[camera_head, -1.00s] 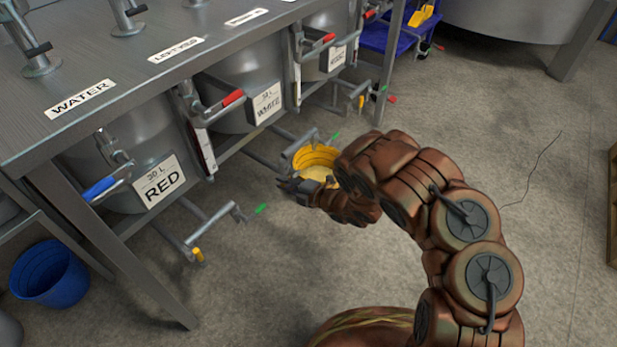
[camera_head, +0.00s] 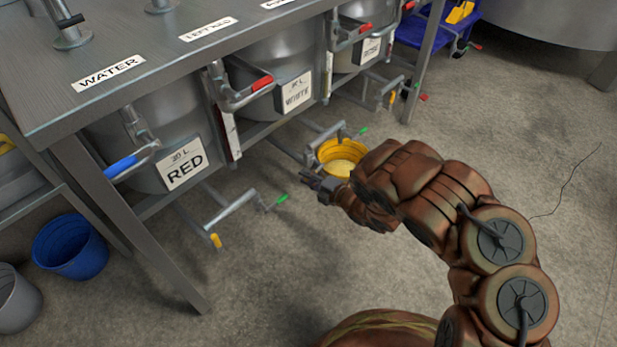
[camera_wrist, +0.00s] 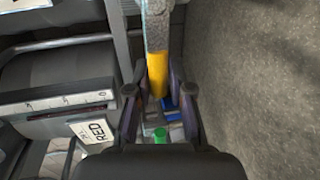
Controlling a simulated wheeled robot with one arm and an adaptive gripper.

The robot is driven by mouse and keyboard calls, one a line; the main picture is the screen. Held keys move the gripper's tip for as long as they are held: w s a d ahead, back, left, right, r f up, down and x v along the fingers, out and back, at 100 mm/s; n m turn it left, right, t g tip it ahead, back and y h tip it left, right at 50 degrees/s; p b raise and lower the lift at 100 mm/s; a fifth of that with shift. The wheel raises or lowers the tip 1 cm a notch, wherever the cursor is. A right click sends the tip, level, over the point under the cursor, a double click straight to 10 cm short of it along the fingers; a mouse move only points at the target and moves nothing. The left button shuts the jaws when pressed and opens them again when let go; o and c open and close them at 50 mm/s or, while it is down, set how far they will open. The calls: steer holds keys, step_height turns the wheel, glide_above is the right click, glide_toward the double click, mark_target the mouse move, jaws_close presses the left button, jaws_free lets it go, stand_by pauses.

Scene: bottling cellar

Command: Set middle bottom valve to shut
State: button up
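The middle bottom valve sits on the pipe (camera_head: 284,150) below the WHITE tank, beside a yellow bucket (camera_head: 333,149). Its yellow-tipped handle is hidden by my gripper (camera_head: 312,181) in the head view. In the wrist view a grey lever with a yellow end (camera_wrist: 157,75), apparently this handle, hangs between the fingers of my gripper (camera_wrist: 159,92). The fingers are spread, with gaps on both sides of the yellow end. A green tip (camera_head: 363,131) shows to the right of the middle pipe.
The RED tank's bottom valve has a hanging yellow handle (camera_head: 216,240) and a green tip (camera_head: 281,198). A blue bucket (camera_head: 70,248) stands at the left. A table leg (camera_head: 125,220) rises nearby. The floor at right is clear apart from a thin cable.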

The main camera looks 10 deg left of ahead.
steer(key=o, duration=0.3)
steer(key=shift+d, duration=0.1)
steer(key=shift+v, duration=5.95)
steer(key=shift+r, duration=0.15)
